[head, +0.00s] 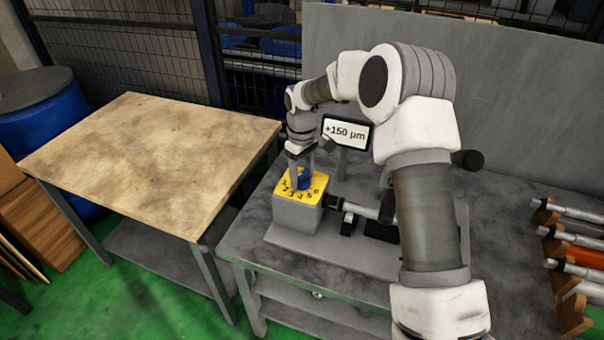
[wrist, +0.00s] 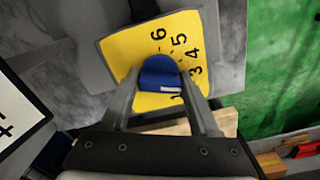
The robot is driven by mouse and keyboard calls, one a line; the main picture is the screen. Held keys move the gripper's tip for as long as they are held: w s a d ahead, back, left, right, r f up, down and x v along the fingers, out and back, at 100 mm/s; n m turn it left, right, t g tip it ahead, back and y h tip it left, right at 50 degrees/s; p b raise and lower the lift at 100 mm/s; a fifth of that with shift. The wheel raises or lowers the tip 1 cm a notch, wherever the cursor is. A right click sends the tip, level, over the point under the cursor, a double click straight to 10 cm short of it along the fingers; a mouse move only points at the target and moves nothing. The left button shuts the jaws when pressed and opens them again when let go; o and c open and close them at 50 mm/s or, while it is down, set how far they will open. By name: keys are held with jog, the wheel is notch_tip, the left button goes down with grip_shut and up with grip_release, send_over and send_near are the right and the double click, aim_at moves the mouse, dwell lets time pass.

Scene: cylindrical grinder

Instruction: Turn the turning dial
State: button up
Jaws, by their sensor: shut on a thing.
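The turning dial is a blue knob (head: 304,179) on a yellow plate (head: 287,187) with black numbers, on top of a grey box (head: 292,217). In the wrist view the blue dial (wrist: 160,74) stands in the middle of the yellow plate (wrist: 122,50), with several numbers along its right side. My gripper (wrist: 161,88) reaches down onto the dial with a finger on each side, shut on it. In the head view my gripper (head: 309,172) comes from above and hides part of the dial. Which number the dial points to cannot be told.
A display (head: 345,132) reading "+150 µm" stands behind the box. A cylindrical grinder part (head: 362,208) lies right of it on the grey table (head: 245,238). A rack with metal cylinders (head: 575,240) is at the far right. A wooden table (head: 150,150) at left is bare.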

aim_at(302, 173)
jog(key=shift+r+n, duration=0.1)
jog(key=shift+n, duration=0.4)
jog(key=o, duration=1.3)
jog(key=shift+r+p, duration=0.3)
jog(key=shift+r, duration=8.35)
